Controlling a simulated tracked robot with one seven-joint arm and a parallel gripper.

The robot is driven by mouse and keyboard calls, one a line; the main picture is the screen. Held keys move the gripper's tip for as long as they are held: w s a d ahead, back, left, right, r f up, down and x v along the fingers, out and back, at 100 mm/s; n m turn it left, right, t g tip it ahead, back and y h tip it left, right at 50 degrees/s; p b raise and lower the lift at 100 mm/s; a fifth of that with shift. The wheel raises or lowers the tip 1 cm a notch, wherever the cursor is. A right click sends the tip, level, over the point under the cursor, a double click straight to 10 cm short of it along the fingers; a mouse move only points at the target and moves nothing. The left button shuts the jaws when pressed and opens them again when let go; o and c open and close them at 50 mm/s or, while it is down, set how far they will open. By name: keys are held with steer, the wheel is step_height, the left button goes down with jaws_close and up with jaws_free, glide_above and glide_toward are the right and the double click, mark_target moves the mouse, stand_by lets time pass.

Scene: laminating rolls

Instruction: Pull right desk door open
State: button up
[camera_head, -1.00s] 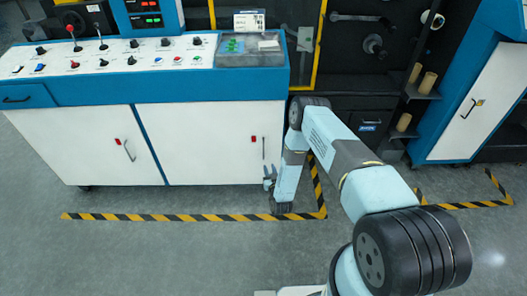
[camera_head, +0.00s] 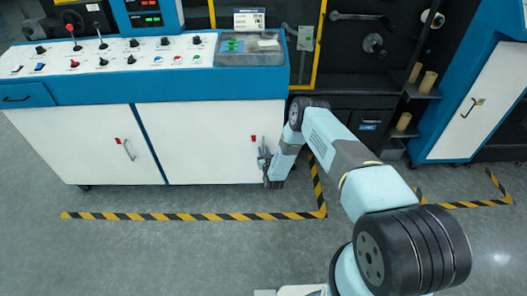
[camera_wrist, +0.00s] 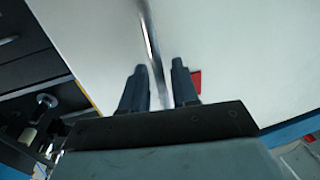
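The right desk door (camera_head: 200,145) is a white panel under the blue-edged control desk, and it looks closed. Its upright metal handle is near the door's right edge, mostly hidden by my gripper in the head view. My gripper (camera_head: 262,160) is in front of that handle. In the wrist view, the handle (camera_wrist: 150,40) runs between the two dark fingers of my gripper (camera_wrist: 160,85). A red lock piece (camera_wrist: 196,82) shows beside the right finger.
The left desk door (camera_head: 85,145) with its handle is closed. Yellow-black floor tape (camera_head: 190,216) runs in front of the desk. Dark machinery (camera_head: 365,50) stands to the right of the desk. The grey floor in front is clear.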

steer(key=shift+w+a, duration=0.1)
steer(key=shift+w, duration=0.35)
jaws_close()
stand_by(0.3)
